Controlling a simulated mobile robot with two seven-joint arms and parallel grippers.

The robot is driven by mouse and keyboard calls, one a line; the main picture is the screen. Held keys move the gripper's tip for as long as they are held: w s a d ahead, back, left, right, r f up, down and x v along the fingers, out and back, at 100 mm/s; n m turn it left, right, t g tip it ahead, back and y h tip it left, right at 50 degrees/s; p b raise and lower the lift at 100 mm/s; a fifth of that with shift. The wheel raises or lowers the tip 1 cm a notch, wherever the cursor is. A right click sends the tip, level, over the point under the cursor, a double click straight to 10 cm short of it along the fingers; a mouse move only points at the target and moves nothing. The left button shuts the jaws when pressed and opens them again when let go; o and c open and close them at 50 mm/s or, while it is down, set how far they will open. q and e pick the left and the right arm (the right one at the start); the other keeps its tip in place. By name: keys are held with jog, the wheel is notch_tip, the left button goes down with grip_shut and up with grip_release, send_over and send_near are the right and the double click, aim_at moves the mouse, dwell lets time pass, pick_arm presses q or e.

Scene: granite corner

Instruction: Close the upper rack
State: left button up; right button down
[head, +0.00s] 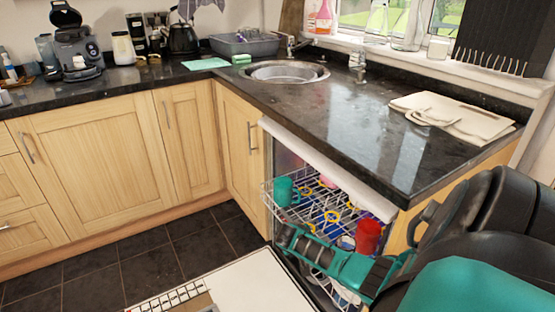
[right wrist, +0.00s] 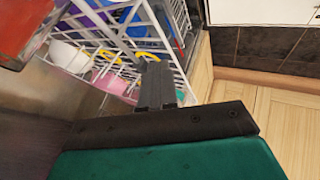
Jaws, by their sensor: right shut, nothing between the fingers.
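The upper rack (head: 268,192) is a white wire basket standing partly out of the open dishwasher under the worktop. It holds a teal cup (head: 283,191), a red cup (head: 368,236) and several yellow-handled items. My right arm reaches in from the right across the rack's front. My right gripper (head: 284,238) is shut and empty at the rack's front side; whether it touches the wires is unclear. In the right wrist view, the closed fingers (right wrist: 155,85) lie close to the rack wires (right wrist: 105,42). My left gripper is not in view.
The dishwasher door (head: 255,285) is folded down in front. The black worktop (head: 330,130) overhangs the rack and carries a sink (head: 287,73) and a folded cloth (head: 450,112). Wooden cabinets (head: 100,150) line the left. The dark tiled floor (head: 135,250) is clear.

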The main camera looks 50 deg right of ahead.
jog(key=b, duration=0.2)
send_over(329, 239)
jog(key=a, duration=0.1)
jog(key=shift+w+a+f, duration=0.1)
jog(key=shift+w+a, duration=0.05)
jog(key=shift+w, duration=0.1)
jog(key=shift+s+d, duration=0.25)
jog(key=shift+d, duration=0.5)
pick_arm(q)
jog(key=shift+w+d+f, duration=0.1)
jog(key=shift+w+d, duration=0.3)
pick_arm(e)
jog(key=shift+d, duration=0.1)
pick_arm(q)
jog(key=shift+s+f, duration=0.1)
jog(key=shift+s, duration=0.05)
pick_arm(e)
jog(key=shift+d+r, duration=0.1)
jog(key=shift+r, duration=0.1)
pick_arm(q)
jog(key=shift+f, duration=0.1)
